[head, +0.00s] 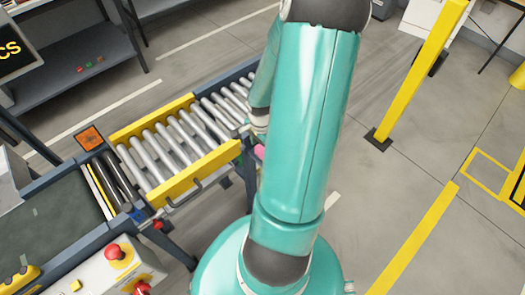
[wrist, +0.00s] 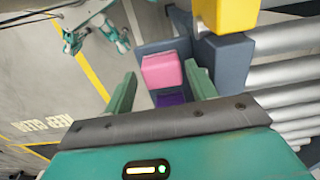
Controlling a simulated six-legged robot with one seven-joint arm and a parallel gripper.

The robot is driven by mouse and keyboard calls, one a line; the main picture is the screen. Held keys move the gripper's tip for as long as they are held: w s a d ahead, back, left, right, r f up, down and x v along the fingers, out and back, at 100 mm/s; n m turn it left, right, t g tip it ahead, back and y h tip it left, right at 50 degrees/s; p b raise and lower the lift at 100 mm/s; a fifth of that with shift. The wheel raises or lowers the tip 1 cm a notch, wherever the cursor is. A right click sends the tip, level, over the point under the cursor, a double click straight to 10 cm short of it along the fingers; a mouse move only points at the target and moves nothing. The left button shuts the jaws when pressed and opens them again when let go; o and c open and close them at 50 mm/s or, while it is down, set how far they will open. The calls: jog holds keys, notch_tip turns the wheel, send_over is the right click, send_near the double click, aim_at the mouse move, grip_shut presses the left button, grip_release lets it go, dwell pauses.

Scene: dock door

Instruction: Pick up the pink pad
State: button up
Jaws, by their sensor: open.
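The pink pad (wrist: 161,70) is a small block with rounded edges. In the wrist view it sits by the grey-blue frame of the roller conveyor, above a purple piece (wrist: 171,99). My gripper (wrist: 162,85) is open, and its two green fingers stand left and right of the pad in the picture. I cannot tell whether either finger touches it. In the head view only a sliver of the pink pad (head: 259,151) shows, and my arm hides the rest along with my gripper.
The conveyor's metal rollers (head: 180,145) and yellow side rail (head: 195,177) lie beside the pad.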

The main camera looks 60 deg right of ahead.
aim_at(262, 149)
jog(key=shift+w+d+f, duration=0.1)
jog(key=shift+f, duration=1.45)
jog(key=shift+c, duration=0.5)
jog(key=c, duration=0.6)
jog(key=shift+c, duration=0.2)
jog(key=shift+r, duration=0.2)
